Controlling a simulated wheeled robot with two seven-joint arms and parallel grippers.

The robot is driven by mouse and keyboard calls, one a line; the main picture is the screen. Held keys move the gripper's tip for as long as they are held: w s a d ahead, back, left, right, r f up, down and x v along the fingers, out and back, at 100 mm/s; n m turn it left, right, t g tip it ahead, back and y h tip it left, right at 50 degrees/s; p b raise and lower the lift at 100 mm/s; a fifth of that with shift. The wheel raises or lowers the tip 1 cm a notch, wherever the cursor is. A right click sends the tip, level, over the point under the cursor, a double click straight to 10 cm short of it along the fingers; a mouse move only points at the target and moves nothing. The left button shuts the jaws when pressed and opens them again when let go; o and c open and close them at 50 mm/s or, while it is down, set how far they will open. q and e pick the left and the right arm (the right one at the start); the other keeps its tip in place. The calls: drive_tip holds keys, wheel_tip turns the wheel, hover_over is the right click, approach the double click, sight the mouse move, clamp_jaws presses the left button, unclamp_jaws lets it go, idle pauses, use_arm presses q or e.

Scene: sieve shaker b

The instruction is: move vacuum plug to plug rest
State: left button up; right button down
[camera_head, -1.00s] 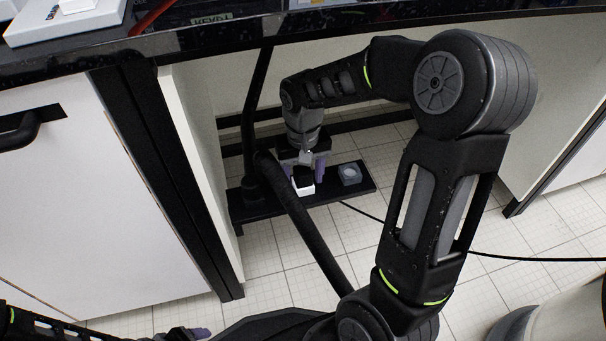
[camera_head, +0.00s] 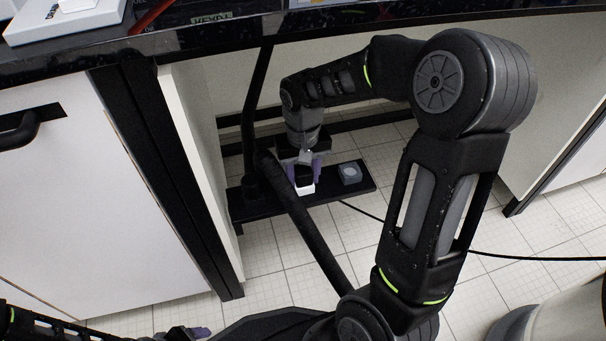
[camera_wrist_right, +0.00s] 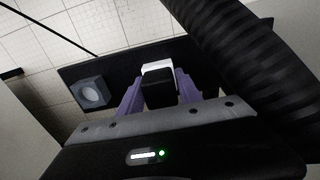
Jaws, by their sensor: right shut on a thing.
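The vacuum plug, a small black block (camera_head: 304,173), sits at the white block (camera_head: 305,189) on a low black shelf under the bench. My right gripper (camera_head: 304,176) reaches down to it, its purple fingers shut on the plug's two sides. In the right wrist view the plug (camera_wrist_right: 159,94) is between the fingers, with the white block (camera_wrist_right: 157,66) directly beyond it. A grey-blue square block with a round light centre (camera_head: 349,174), apparently the plug rest, stands to the right on the shelf. My left gripper (camera_head: 190,333) is at the bottom left edge, its jaw gap unclear.
The black shelf (camera_head: 267,207) has bare room between and around the blocks. A thick black hose (camera_head: 303,222) passes close to the left of my right gripper. A thin black cable (camera_head: 362,213) runs right. The dark bench top (camera_head: 300,35) hangs above.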

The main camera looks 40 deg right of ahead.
drive_tip(key=c, duration=0.6)
unclamp_jaws()
